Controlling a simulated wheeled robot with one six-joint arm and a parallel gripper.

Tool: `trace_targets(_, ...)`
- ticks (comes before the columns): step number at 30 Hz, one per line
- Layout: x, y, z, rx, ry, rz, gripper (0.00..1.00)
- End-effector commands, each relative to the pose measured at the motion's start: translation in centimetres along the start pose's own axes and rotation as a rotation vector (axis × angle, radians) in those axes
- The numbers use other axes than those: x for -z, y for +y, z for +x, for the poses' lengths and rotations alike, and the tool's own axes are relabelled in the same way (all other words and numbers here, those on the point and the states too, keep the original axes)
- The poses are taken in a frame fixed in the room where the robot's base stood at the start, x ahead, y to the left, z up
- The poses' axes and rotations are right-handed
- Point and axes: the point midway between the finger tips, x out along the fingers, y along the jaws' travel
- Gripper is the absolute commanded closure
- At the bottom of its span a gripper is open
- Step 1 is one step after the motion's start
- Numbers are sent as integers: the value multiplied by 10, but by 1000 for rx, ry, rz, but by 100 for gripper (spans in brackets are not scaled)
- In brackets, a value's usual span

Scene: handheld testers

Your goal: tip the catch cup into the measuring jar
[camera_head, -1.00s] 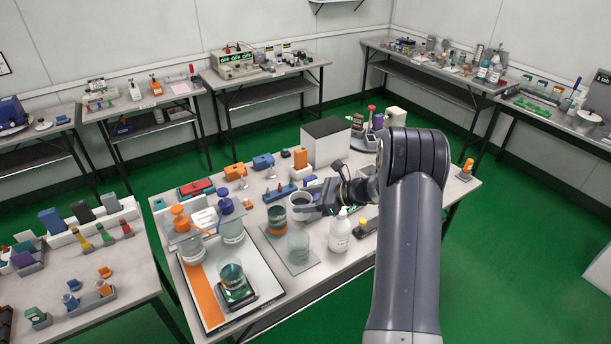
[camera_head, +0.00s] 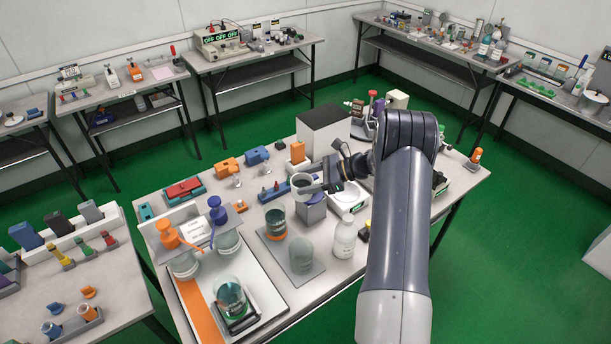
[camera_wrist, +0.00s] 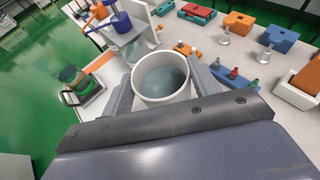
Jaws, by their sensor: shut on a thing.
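The catch cup (camera_head: 303,184), a white open cup, is held in my gripper (camera_head: 318,187) above the bench, over a grey-violet block (camera_head: 313,212). In the wrist view the cup (camera_wrist: 162,88) is upright between my two fingers, with grey-blue contents inside. A clear, empty-looking vessel (camera_head: 301,256) on a grey mat is probably the measuring jar; no marks are readable. It stands nearer the camera than the cup and apart from it.
A white bottle (camera_head: 344,240) stands right of the clear vessel. A large white box with a black top (camera_head: 323,135) stands behind.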

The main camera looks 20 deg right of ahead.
Motion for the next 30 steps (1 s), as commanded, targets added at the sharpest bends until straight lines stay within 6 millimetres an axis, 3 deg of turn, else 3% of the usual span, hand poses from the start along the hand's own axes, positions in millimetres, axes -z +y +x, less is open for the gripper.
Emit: trace_targets(30, 37, 70, 16, 134, 5, -318, 68)
